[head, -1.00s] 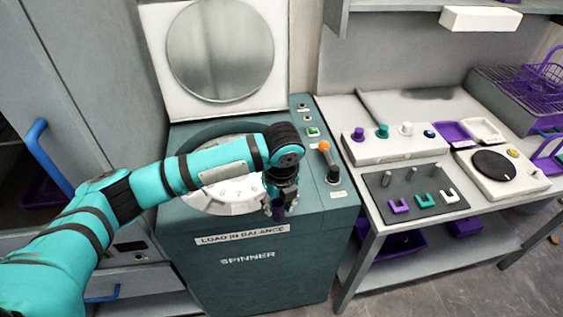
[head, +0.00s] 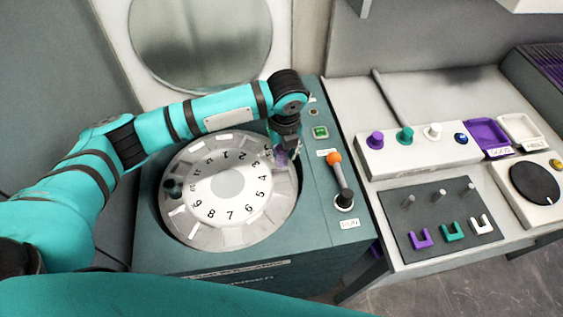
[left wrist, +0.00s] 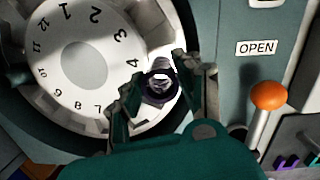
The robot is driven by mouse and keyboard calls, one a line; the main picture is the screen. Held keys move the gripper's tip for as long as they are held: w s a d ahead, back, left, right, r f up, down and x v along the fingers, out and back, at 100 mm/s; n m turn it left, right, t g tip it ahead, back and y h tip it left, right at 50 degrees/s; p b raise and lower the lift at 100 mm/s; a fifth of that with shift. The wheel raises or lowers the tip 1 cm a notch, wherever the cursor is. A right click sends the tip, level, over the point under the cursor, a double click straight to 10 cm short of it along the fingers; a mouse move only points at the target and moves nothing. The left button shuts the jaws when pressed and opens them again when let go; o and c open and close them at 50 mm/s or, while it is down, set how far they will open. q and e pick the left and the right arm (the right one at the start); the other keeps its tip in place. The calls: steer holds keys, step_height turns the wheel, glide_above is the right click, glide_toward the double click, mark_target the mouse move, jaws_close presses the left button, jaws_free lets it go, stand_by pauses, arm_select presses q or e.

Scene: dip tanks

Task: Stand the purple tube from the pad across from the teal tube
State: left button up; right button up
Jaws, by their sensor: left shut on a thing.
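My left gripper (head: 284,152) is over the right rim of the spinner's numbered rotor (head: 228,228), beside numbers 3 and 4. It is shut on the purple tube (left wrist: 158,84), whose dark purple ring and clear body show between the fingers in the left wrist view. The tube looks upright; I cannot tell whether its lower end is in a slot. A small dark-topped tube (head: 172,187) stands in the rotor's left side beside number 10, opposite the gripper. It is likely the teal tube, but its colour is hard to tell. My right gripper is out of view.
The spinner's open lid (head: 200,35) stands behind the rotor. An orange-knobbed lever (head: 335,158) rises to its right. The bench holds a dark pad (head: 415,222) with pegs and coloured brackets, and a button box (head: 385,160).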

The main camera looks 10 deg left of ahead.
arm_select(q)
steer(key=f, duration=0.3)
steer(key=shift+s+f+p, duration=0.3)
steer(key=shift+s, duration=0.05)
steer(key=shift+w+f, duration=0.1)
steer(key=shift+f, duration=0.25)
step_height(320, 180, down, 3)
steer(key=shift+f+p, duration=0.1)
steer(key=shift+p, duration=0.25)
steer(key=shift+f, duration=0.2)
steer(key=o, duration=0.9)
steer(key=shift+o, duration=1.3)
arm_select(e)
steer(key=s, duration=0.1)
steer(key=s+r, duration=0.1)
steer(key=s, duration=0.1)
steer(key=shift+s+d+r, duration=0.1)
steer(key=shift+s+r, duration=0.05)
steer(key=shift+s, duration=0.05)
arm_select(q)
steer(key=shift+w, duration=0.1)
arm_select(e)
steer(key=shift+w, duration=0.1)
